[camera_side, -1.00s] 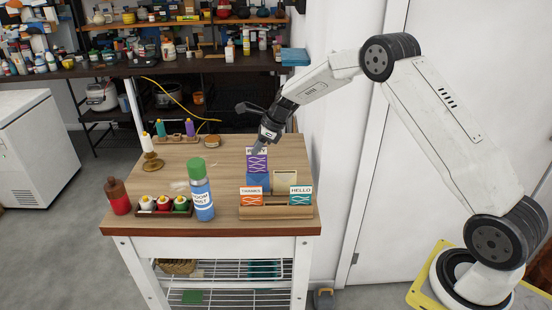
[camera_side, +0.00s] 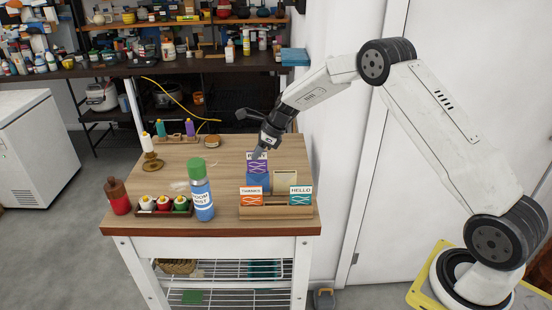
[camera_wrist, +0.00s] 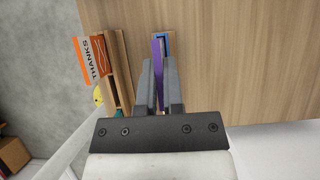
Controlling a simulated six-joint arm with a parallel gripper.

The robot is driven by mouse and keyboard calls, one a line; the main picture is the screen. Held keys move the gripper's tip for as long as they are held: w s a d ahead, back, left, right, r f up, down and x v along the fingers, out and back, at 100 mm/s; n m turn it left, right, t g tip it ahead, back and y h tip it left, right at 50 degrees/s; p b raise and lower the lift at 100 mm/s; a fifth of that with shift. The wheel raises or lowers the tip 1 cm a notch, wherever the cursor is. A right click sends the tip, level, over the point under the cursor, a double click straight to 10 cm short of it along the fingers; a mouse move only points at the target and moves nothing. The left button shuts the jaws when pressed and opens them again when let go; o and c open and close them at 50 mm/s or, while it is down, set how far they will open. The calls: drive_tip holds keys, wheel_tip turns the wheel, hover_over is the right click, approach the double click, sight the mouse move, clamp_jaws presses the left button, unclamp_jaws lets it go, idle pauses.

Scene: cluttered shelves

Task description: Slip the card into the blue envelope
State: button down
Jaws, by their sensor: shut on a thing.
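The purple card (camera_side: 257,167) is upright, held near its top by my gripper (camera_side: 260,152) above the back of the card stand. Its lower part is hidden by the blue envelope (camera_side: 258,184), so the card appears to be partly inside it. In the wrist view, the purple card (camera_wrist: 157,50) is edge-on between the two fingers of my gripper (camera_wrist: 158,66). The blue envelope (camera_wrist: 169,40) shows as a thin blue edge around the card's far end there.
A cream envelope (camera_side: 285,179) stands right of the blue one. In front, a wooden rack (camera_side: 276,213) holds an orange THANKS card (camera_side: 251,198) and a teal HELLO card (camera_side: 300,196).

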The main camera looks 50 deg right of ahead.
drive_tip(key=shift+f, duration=2.55)
idle(1.2)
drive_tip(key=c, duration=0.7)
unclamp_jaws()
drive_tip(key=shift+v, duration=3.9)
drive_tip(key=s+a+r+n+h, duration=0.1)
drive_tip(key=s+a+n, duration=0.2)
drive_tip(key=s+n, duration=0.6)
drive_tip(key=s+a+r+n+g+h, duration=0.1)
drive_tip(key=s+a+n, duration=0.2)
drive_tip(key=s+n, duration=0.6)
drive_tip(key=s+a+r+n+h, duration=0.1)
drive_tip(key=s+a+n, duration=0.3)
drive_tip(key=s+n, duration=0.5)
drive_tip(key=shift+s+g+h, duration=0.3)
drive_tip(key=shift+s+h, duration=0.3)
drive_tip(key=shift+s, duration=0.65)
